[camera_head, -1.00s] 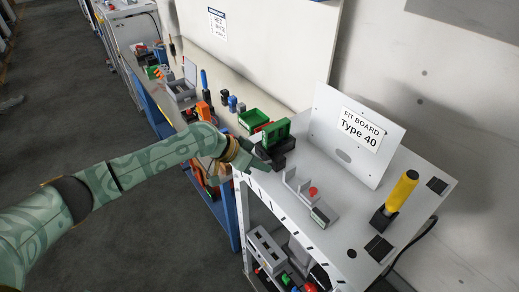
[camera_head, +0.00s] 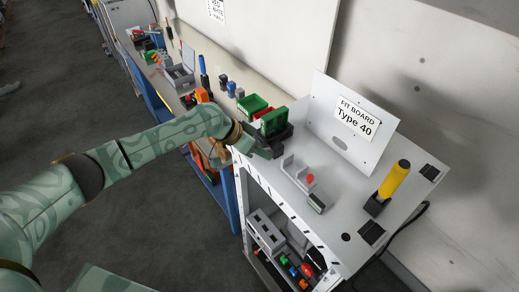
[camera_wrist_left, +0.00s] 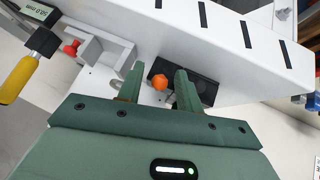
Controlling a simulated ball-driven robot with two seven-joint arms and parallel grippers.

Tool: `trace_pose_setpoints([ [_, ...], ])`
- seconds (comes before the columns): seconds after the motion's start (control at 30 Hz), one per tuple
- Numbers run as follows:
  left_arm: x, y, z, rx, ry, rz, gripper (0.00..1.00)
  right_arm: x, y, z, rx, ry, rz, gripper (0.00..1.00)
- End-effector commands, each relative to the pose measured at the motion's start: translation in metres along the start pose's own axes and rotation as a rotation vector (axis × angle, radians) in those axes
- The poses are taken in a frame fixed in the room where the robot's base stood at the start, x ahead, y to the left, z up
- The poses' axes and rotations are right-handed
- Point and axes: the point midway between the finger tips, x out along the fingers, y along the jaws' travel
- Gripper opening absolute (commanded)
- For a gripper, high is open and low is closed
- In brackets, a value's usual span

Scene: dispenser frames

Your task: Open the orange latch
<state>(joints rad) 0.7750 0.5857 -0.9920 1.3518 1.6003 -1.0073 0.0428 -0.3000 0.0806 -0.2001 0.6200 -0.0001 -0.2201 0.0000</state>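The orange latch (camera_wrist_left: 159,82) shows in the left wrist view as a small orange knob in front of a dark block (camera_wrist_left: 186,80) on the white bench top. My left gripper (camera_wrist_left: 158,70) is open, with one finger on each side of the knob. Gaps show between the knob and both fingers, so it looks ungripped. In the head view the left gripper is at the near left corner of the bench, by a bright green part (camera_head: 274,121) and a dark base; the latch is hidden there. My right gripper is out of view.
A grey bracket with a red knob (camera_head: 310,179), a small display device (camera_head: 317,202) and a yellow-handled tool (camera_head: 395,180) stand on the white bench (camera_head: 345,209). An upright board (camera_head: 350,115) stands behind. A parts shelf is below.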

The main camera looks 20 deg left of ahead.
Motion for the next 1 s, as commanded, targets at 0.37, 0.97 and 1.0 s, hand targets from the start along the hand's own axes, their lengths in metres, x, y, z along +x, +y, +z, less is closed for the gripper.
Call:
trace_pose_setpoints([
  [0.37, -0.026, -0.001, 0.001, 0.002, 0.000, -0.002, 0.36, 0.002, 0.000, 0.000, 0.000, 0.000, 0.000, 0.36],
  [0.97, -0.157, -0.001, 0.000, 0.000, -0.001, -0.001, 0.36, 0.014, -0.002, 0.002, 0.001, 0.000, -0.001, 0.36],
  [1.0, -0.160, -0.001, 0.000, 0.000, 0.000, 0.000, 0.36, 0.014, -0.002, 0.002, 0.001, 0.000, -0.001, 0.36],
])
